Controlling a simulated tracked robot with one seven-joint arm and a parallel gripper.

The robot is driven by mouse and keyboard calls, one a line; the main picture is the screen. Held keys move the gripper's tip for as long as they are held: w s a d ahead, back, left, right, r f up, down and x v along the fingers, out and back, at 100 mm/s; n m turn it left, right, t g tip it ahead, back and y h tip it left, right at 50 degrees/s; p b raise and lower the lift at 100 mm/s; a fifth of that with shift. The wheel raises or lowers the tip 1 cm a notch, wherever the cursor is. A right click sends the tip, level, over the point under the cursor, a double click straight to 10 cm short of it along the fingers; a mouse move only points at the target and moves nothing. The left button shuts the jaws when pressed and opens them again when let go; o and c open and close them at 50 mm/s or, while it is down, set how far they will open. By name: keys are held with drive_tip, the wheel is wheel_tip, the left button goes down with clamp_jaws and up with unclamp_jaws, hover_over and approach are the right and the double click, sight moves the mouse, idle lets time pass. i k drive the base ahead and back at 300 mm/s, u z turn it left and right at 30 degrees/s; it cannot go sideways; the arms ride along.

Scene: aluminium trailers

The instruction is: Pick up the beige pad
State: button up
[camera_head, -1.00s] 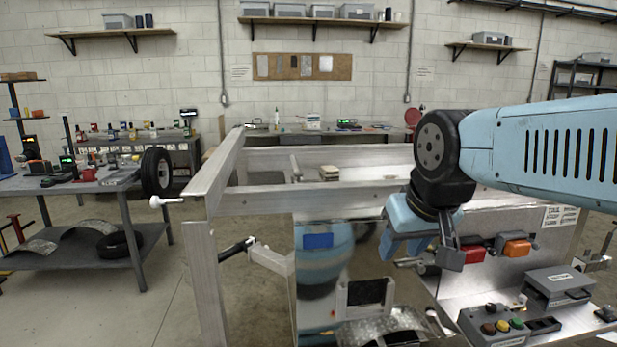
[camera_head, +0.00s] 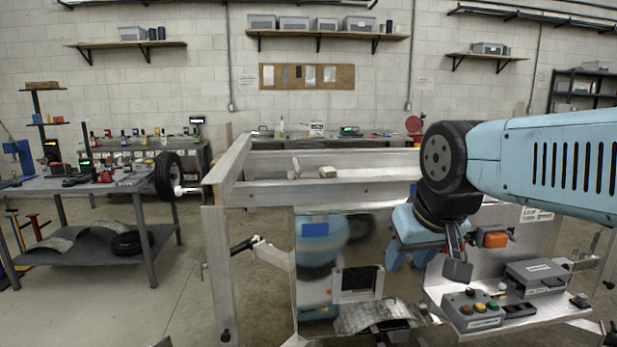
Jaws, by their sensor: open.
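A small beige block (camera_head: 328,172), likely the beige pad, shows at the far side of the aluminium trailer frame (camera_head: 330,193). It is small in the picture, and I cannot tell exactly what it rests on. My gripper (camera_head: 430,262) hangs on the right, in front of the trailer and to the right of the block in the picture, well apart from it. Its jaws point down and are open, with nothing seen between them. One dark finger shows clearly; the other is partly hard to make out.
A control box with coloured buttons (camera_head: 472,310) and a grey case (camera_head: 537,277) sit on the trailer's right-hand panel, near an orange lamp (camera_head: 493,237). A grey workbench (camera_head: 70,187) and a wheel (camera_head: 168,176) stand left.

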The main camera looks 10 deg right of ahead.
sight(326, 172)
drive_tip(key=z, duration=0.2)
drive_tip(key=i, duration=0.9)
drive_tip(key=u, duration=0.1)
